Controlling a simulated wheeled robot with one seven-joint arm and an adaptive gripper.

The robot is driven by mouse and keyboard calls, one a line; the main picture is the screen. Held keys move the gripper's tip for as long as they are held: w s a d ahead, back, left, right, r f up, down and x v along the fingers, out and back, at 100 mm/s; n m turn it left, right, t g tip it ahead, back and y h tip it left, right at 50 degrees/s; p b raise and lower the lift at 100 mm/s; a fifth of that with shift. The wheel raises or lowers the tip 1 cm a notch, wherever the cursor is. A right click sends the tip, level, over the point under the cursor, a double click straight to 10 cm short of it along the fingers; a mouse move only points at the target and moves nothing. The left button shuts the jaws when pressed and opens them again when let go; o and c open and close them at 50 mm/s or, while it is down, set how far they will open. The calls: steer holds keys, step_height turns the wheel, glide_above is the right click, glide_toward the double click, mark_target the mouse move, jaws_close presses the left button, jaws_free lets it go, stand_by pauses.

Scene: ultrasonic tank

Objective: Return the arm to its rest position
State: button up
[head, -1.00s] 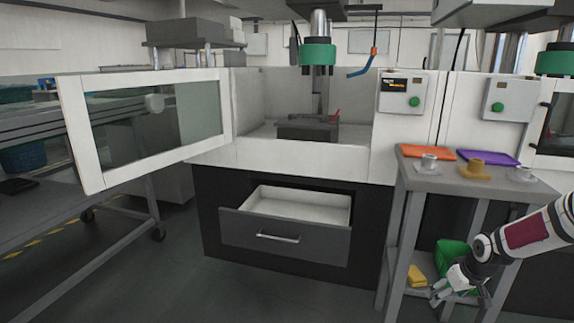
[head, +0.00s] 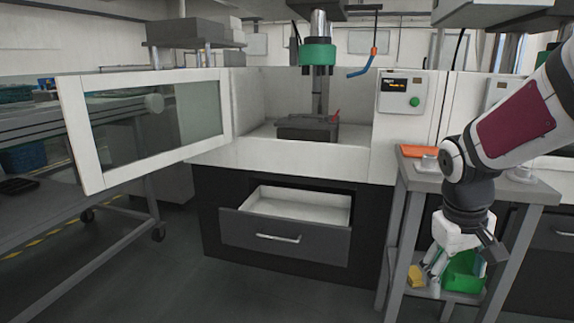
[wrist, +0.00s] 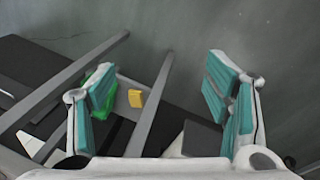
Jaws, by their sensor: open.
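My gripper (head: 455,268) hangs down at the lower right of the head view, in front of the side table. It is open and empty. In the wrist view, its two teal-padded fingers (wrist: 162,95) stand wide apart with nothing between them touching the pads. My arm comes in from the upper right and bends down at the wrist, covering part of the tabletop and of the lower shelf.
The side table (head: 520,188) bears an orange tray (head: 423,151). Its lower shelf holds a green bin (head: 462,272) and a yellow block (head: 416,276), close to my gripper. The drawer (head: 285,236) and the glazed door (head: 70,135) stand open. Free floor lies in front.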

steer(key=s+a+r+y, duration=0.15)
steer(key=s+a, duration=0.25)
steer(key=s, duration=0.5)
steer(key=s+a+r+m, duration=0.15)
steer(key=s+a, duration=0.25)
steer(key=s, duration=0.5)
steer(key=s+a+r+y, duration=0.15)
steer(key=s+a, duration=0.25)
steer(key=s, duration=0.6)
step_height(320, 180, up, 33)
steer(key=t+p, duration=0.3)
steer(key=p, duration=2.7)
steer(key=shift+w+d+h+p, duration=0.25)
steer(key=shift+h+p, duration=0.05)
steer(key=shift+p, duration=0.1)
steer(key=shift+n, duration=0.25)
steer(key=shift+c, duration=0.2)
